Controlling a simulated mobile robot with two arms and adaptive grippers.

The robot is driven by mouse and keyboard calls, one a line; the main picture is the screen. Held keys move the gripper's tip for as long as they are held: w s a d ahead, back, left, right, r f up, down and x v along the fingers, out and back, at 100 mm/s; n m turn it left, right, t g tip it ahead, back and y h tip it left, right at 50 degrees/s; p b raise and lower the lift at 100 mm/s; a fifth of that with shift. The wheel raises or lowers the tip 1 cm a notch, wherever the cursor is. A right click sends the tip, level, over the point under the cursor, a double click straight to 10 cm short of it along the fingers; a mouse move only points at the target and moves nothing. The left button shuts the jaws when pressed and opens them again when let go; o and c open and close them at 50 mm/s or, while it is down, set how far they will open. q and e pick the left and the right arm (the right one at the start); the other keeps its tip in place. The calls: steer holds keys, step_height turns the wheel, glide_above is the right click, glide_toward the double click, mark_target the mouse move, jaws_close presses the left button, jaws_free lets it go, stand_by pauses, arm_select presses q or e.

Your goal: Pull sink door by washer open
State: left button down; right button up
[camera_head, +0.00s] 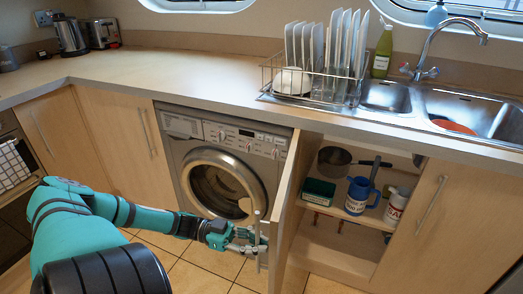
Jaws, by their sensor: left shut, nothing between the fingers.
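The sink cabinet door (288,205) beside the washer stands swung out, roughly edge-on to me, at the right side of the washer (222,172). Its metal bar handle (258,225) is on the face turned towards the washer. My left gripper (255,241) is shut and empty at the lower part of this handle; whether it touches the handle or door I cannot tell. The open cabinet (330,235) shows its shelf, with a pan (334,160), a blue jug (357,195), a green box (318,191) and a white container (396,207). My right gripper is not in view.
The right-hand sink door (425,225) is closed. A dish rack (318,75) with plates and the sink (455,110) are on the worktop (190,75) above. Tiled floor (205,270) is clear before the washer.

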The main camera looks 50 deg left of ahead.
arm_select(q)
steer(key=c, duration=2)
jaws_free()
steer(key=shift+c, duration=0.2)
steer(key=o, duration=0.7)
steer(key=shift+c, duration=0.2)
steer(key=v, duration=1.2)
steer(key=shift+f, duration=0.1)
